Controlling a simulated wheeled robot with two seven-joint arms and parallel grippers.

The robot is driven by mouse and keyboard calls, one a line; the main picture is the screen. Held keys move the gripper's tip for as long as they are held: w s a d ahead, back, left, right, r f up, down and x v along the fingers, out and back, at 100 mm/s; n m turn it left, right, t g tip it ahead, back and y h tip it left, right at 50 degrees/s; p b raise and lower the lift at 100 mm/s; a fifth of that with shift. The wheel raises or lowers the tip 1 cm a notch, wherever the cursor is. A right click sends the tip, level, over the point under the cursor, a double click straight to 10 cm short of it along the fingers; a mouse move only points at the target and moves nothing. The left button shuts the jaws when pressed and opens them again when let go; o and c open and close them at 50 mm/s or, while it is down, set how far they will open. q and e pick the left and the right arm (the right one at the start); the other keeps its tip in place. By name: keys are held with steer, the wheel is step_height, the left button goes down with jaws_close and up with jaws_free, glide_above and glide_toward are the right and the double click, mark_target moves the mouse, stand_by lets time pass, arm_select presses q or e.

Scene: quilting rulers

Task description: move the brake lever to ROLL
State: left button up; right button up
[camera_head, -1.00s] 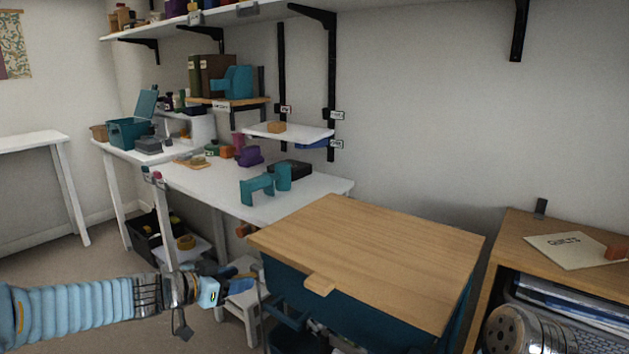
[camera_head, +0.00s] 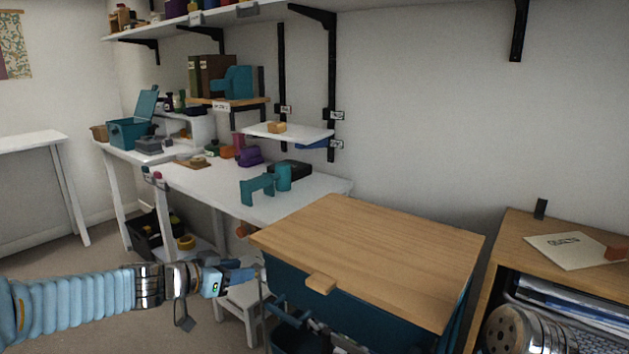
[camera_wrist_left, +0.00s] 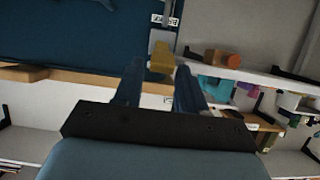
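The brake lever (camera_wrist_left: 162,57) shows in the left wrist view as a yellow-brown tab with a grey part above it, against a dark blue panel (camera_wrist_left: 85,30). A small white label (camera_wrist_left: 166,19), partly readable as a word starting with BR, is beside it. My left gripper (camera_wrist_left: 160,68) is open, one blue finger on each side of the tab; I cannot tell whether they touch it. In the head view my left gripper (camera_head: 252,270) is beside the left side of the teal cart (camera_head: 375,312); the lever cannot be made out there. My right gripper is out of view.
The cart has a wooden top (camera_head: 370,255) with a small tab jutting from its front edge. A white stool (camera_head: 243,305) stands just below my left gripper. A white worktable (camera_head: 220,190) with several items is behind. A wooden shelf unit (camera_head: 565,245) stands at the right.

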arm_select(q)
steer(key=shift+o, duration=1.4)
steer(key=shift+f, duration=0.1)
steer(key=b+v, duration=0.1)
steer(key=v, duration=0.6)
steer(key=shift+b, duration=0.35)
